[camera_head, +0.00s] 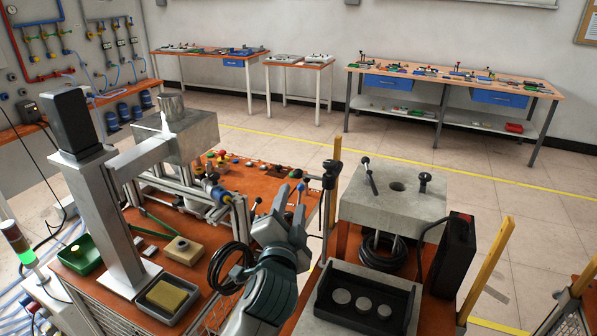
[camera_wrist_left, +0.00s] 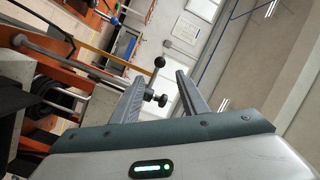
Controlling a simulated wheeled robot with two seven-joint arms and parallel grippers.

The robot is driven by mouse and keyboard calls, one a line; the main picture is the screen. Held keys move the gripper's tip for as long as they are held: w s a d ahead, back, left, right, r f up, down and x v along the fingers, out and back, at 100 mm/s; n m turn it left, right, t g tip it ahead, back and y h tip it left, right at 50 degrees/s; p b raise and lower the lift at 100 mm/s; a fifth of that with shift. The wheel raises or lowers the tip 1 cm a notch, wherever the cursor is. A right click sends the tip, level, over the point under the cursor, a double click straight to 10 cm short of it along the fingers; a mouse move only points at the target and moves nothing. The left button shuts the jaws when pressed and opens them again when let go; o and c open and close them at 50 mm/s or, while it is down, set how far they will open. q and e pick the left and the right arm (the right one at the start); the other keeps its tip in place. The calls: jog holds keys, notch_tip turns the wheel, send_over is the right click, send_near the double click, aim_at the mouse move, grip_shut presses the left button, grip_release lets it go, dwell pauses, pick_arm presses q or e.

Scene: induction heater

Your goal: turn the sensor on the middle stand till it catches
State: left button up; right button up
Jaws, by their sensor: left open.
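A slim dark upright stand with a black head (camera_head: 328,174) rises just right of my left gripper in the head view; I take the head as the sensor, but its details are too small to tell. My left gripper (camera_head: 287,206) is open and empty, its fingers pointing up and away, apart from the stand. In the left wrist view the open fingers (camera_wrist_left: 157,95) frame a black ball (camera_wrist_left: 159,62) and a dark knob (camera_wrist_left: 160,100) on a metal shaft beyond the tips. I cannot tell which fixture these belong to. My right gripper is out of view.
Right of the stand is a grey block (camera_head: 390,208) with a ball-ended lever (camera_head: 369,176) and a knob (camera_head: 425,181). A black tray (camera_head: 332,303) with round discs is in front. Yellow posts (camera_head: 487,268) flank the right bench.

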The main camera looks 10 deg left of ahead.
aim_at(298, 177)
pick_arm(q)
jog(key=w+p, duration=0.1)
jog(key=w, duration=0.3)
jog(key=w+a+p, duration=0.1)
jog(key=w, duration=0.3)
jog(key=w+p, duration=0.1)
jog(key=w, duration=0.3)
jog(key=shift+w+a, duration=0.2)
jog(key=shift+w, duration=0.2)
grip_shut()
